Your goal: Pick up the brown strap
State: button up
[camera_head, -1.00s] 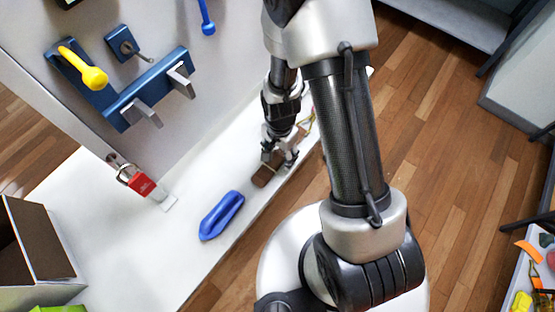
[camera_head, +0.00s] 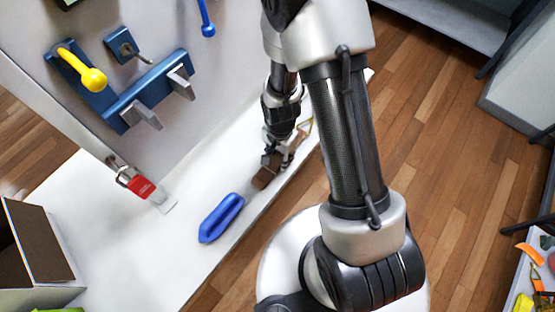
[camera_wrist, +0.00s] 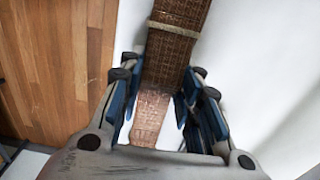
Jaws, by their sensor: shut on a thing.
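The brown strap (camera_wrist: 172,45) is a woven band with a pale cross-loop. In the wrist view it runs from the top edge down between the fingers of my gripper (camera_wrist: 155,108), with a lighter part lower down. In the head view my gripper (camera_head: 279,158) is at the white shelf's front edge, shut on the strap (camera_head: 266,172). Part of the strap is hidden behind the fingers. I cannot tell whether it still touches the shelf.
A blue object (camera_head: 221,218) lies on the white shelf (camera_head: 130,245) nearby. A red padlock (camera_head: 141,188) is by the wall panel. Blue brackets with a yellow knob (camera_head: 93,79) are on the panel. An open box (camera_head: 40,245) stands at left.

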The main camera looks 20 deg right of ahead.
jog(key=shift+c, duration=0.5)
jog(key=shift+r, duration=0.25)
notch_tip(320, 180, up, 20)
jog(key=p, duration=0.6)
jog(key=shift+f, duration=0.25)
